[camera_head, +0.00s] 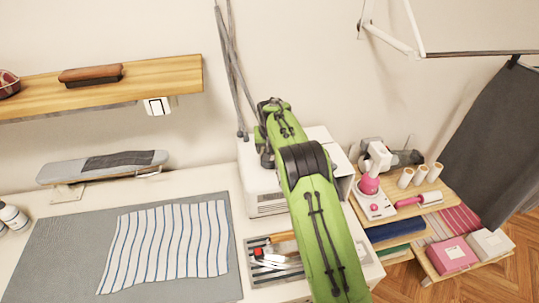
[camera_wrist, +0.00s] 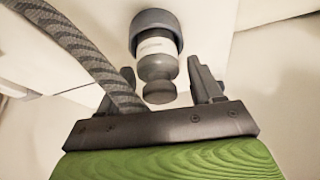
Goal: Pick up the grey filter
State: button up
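In the wrist view, a grey cylindrical part with a white, printed band (camera_wrist: 156,46) sticks out from a pale surface; it looks like the grey filter. It has a wide grey collar at its far end and a rounded grey knob at its near end. My gripper (camera_wrist: 165,95) is open, its dark fingers spread to the left and right of the near knob. The fingers look apart from it, and nothing is visibly held. In the head view, my green arm reaches over a white boxy unit (camera_head: 265,184); the gripper and the filter are hidden there.
A grey braided hose (camera_wrist: 75,42) runs close by the left finger. A wooden shelf (camera_head: 150,77) is on the wall at left. A tool tray (camera_head: 252,243) and striped cloth (camera_head: 170,245) lie on the table. A sewing-supply shelf (camera_head: 432,207) stands at right.

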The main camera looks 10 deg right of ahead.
jog(key=c, duration=0.9)
